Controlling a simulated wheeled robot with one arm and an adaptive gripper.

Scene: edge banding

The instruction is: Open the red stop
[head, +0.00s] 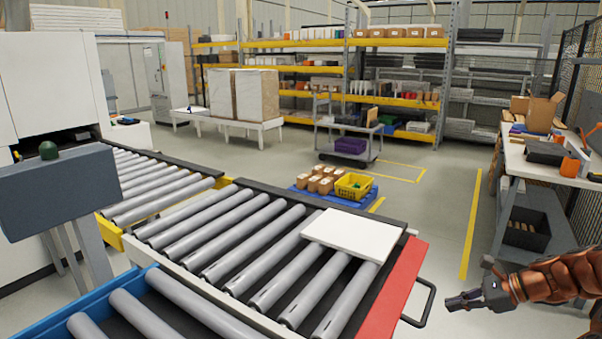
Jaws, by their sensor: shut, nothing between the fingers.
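The red stop (397,291) is a flat red bar across the right end of the roller conveyor (258,247). A black loop handle (430,303) sticks out from its right side. A white panel (353,234) lies on the rollers close to the red stop. My gripper (452,303) comes in from the right on my orange-brown arm. It is shut and empty, with its tips pointing left, a little right of the handle. From this view I cannot tell how far the tips are from the handle in depth.
A blue-framed roller section (178,307) is in front. A workbench (560,170) stands at the right. A blue pallet (335,198) with boxes and a yellow crate lies behind the conveyor. Floor right of the conveyor is clear.

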